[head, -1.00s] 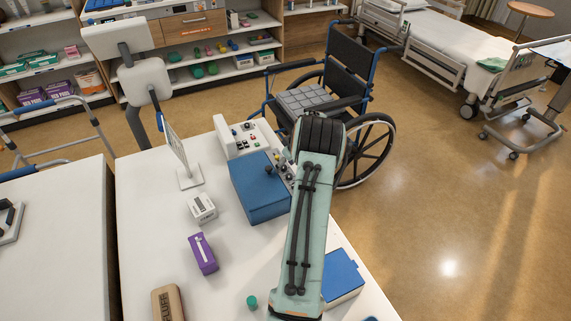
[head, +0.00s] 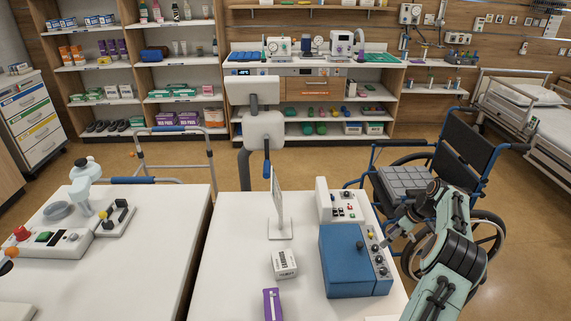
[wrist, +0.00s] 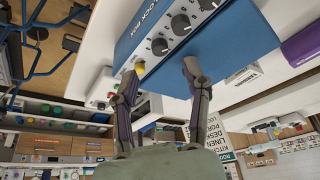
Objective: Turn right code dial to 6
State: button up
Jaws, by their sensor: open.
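The blue lock box (head: 345,262) stands on the white table, with a row of dark dials (head: 379,259) along its right side panel. In the wrist view the lock box (wrist: 225,48) shows its grey panel with lettering and several black dials, among them a middle one (wrist: 180,24). The left finger is close to the yellow knob; contact cannot be told. Dial settings are too small to read.
A white control unit (head: 325,200) stands behind the lock box. A wheelchair (head: 440,185) stands close behind my arm.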

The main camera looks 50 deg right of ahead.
jog(key=shift+n, duration=0.9)
jog(key=w+r, duration=0.1)
jog(key=w, duration=0.1)
jog(key=w+a+r, duration=0.1)
jog(key=w, duration=0.1)
jog(key=w+a+r, duration=0.1)
jog(key=w, duration=0.2)
jog(key=shift+a+r, duration=0.1)
jog(key=shift+a, duration=0.15)
jog(key=w+a+r+n+g+h, duration=0.1)
jog(key=w+a+r+n, duration=0.1)
jog(key=w+a+r, duration=0.3)
jog(key=w+a+r+n+g+h, duration=0.1)
jog(key=w+a+r+n+h, duration=0.1)
jog(key=w+a+r, duration=0.4)
jog(key=shift+w+a+r+n+g, duration=0.2)
jog(key=shift+w+r+n+g, duration=0.15)
jog(key=shift+w+r, duration=2.2)
jog(key=shift+w+f, duration=0.6)
